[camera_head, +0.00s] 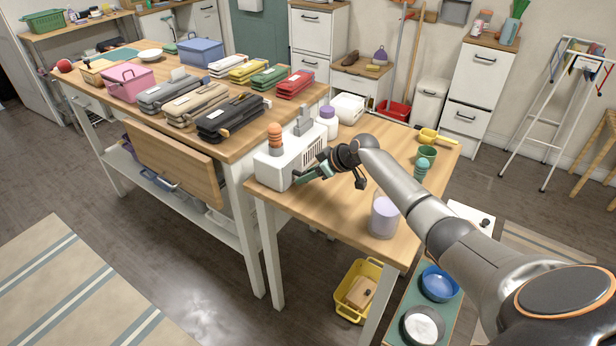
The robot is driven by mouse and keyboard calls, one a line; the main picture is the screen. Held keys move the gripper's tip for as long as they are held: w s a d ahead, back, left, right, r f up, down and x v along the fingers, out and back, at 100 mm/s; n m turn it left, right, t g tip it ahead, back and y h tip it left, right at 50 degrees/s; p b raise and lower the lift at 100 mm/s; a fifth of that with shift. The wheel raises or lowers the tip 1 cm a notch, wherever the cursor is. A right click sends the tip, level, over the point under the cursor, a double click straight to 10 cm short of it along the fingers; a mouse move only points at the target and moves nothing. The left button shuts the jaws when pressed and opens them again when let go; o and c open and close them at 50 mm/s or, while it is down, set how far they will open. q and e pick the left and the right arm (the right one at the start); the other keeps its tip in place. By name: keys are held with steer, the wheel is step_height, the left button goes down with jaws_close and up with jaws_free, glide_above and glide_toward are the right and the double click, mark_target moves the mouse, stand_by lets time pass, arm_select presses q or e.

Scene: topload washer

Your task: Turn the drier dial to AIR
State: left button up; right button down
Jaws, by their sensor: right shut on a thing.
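The drier (272,172) is a small white box with a slotted front, at the left end of the lower wooden table. An orange and grey stacked piece and a grey block stand on its top. My right gripper (306,175) reaches in from the right to the drier's front face, low on its near side. It is shut on what appears to be the dial, which the fingers mostly hide. The dial's markings and its setting, AIR included, are too small to read. My left gripper is not in view.
A lilac canister (384,217), a green cup (427,153) and a yellow scoop (433,137) stand on the same table (340,215). The higher table at left holds several coloured cases. A yellow bin (352,310) is on the floor.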

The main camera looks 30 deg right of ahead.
mark_target(296, 171)
steer(key=shift+c, duration=2.2)
jaws_free()
steer(key=shift+r, duration=0.35)
step_height(296, 171, up, 3)
steer(key=shift+f, duration=0.15)
steer(key=s+a+r, duration=0.7)
steer(key=s+r, duration=0.2)
steer(key=s, duration=0.2)
steer(key=shift+s+a+r, duration=0.2)
steer(key=shift+s+r, duration=0.1)
steer(key=shift+s, duration=0.1)
